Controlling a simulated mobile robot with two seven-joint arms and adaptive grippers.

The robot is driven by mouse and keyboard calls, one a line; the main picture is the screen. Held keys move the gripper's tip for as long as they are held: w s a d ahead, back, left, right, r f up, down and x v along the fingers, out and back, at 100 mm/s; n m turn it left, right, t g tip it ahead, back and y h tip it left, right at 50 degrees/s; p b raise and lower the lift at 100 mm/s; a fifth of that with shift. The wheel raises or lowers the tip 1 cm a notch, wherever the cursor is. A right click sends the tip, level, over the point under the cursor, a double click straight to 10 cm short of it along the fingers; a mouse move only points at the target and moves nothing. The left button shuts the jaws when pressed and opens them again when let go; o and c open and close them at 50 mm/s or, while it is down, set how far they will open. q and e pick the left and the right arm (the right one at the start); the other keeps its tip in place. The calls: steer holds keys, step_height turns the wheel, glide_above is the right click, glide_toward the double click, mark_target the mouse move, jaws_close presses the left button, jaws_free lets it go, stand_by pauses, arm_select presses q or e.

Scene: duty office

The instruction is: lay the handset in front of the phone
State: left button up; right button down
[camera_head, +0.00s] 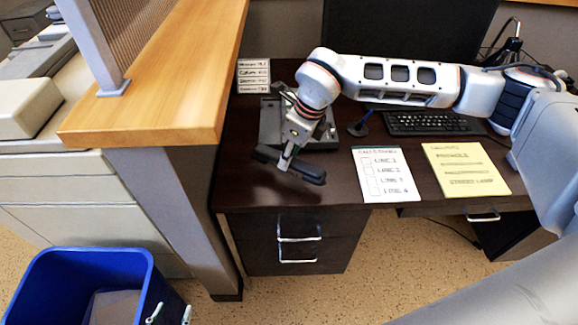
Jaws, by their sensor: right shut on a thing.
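The black handset (308,172) is held at its middle by my right gripper (287,157), whose arm comes in from the right. The handset is tilted in the picture, its right end lower. It appears over the desk's front left part, in front of the phone; I cannot tell how far above the desktop it is. The dark grey phone base (270,126) sits on the desk behind my right gripper, which hides part of it.
On the dark desk (258,190) lie a white list sheet (374,186) and a yellow sheet (488,180). A keyboard (425,122) and a monitor (390,25) stand behind. A wooden-topped partition (185,75) borders the left. A blue bin (60,265) stands on the floor.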

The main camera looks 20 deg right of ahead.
step_height(320, 180, down, 3)
steer(key=shift+s+f, duration=0.1)
steer(key=shift+f, duration=0.5)
steer(key=c, duration=1.7)
jaws_free()
steer(key=shift+f, duration=0.1)
